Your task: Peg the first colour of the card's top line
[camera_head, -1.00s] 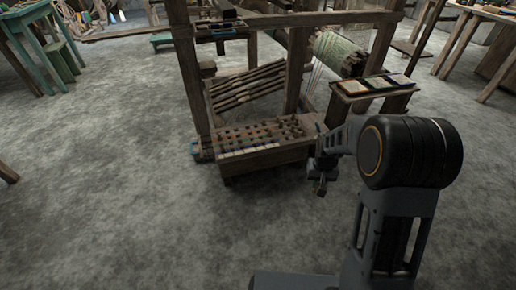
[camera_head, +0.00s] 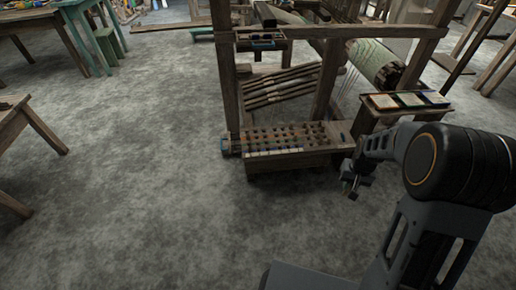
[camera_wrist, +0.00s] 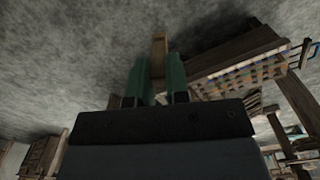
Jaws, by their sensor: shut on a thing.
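My gripper (camera_head: 352,188) hangs low in front of the right end of the peg board in the head view. In the wrist view its two green fingers (camera_wrist: 159,82) are shut on a small pale wooden peg (camera_wrist: 159,48), which sticks out past the fingertips. The peg board (camera_head: 290,138) has rows of holes or pegs and a strip of pale and bluish marks along its front edge; it also shows in the wrist view (camera_wrist: 245,72). Several coloured panels (camera_head: 410,100) lie on a small stand right of the loom; which is the card I cannot tell.
The wooden loom frame (camera_head: 228,80) rises behind the peg board, with slanted bars (camera_head: 280,90) inside it. The small stand (camera_head: 385,115) is close to my arm. Tables stand at the far left (camera_head: 30,120). The grey floor in front is clear.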

